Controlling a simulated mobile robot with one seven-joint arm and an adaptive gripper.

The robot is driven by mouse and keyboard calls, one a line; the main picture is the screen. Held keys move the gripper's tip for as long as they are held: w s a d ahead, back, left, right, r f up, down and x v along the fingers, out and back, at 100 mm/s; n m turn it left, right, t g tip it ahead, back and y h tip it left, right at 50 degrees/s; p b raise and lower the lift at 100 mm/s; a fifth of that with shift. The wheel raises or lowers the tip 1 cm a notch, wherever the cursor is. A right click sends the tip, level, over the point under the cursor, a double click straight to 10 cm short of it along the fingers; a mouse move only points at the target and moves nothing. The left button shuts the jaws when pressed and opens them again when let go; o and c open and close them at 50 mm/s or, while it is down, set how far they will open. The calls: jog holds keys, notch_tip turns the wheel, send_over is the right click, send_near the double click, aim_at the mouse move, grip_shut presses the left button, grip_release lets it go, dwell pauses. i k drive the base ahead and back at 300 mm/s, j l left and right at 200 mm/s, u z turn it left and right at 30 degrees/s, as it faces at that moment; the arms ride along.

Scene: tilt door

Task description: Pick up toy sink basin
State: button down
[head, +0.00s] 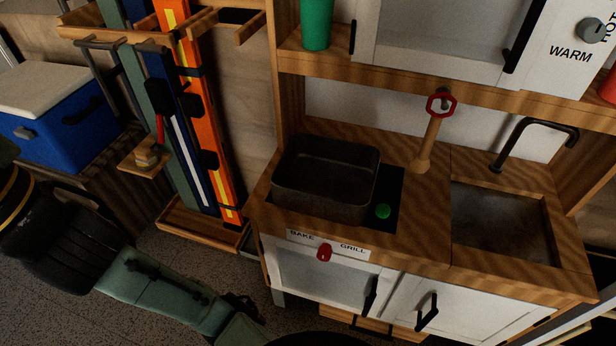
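A dark, rectangular, open-topped basin (325,192) sits on the left part of the toy kitchen's wooden counter, over a black stove panel (392,190). It looks upright and empty, with rounded corners. At the right of the counter is a grey sink recess (503,226) below a black faucet (534,138). I cannot tell whether a separate basin is set in it. My gripper is not in view in the head view.
An upper cabinet (440,40) with a green cup (316,24) overhangs the back. Skis (200,110) in a wooden rack and a blue cooler (62,118) stand left.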

aim_at(333, 180)
jog(key=l+u, duration=0.2)
jog(key=l, duration=0.35)
jog(key=l+u, duration=0.2)
jog(key=l, duration=0.4)
jog(key=l+u, duration=0.25)
jog(key=l, duration=0.3)
jog(key=k+l+u, duration=0.2)
jog(key=l, duration=0.35)
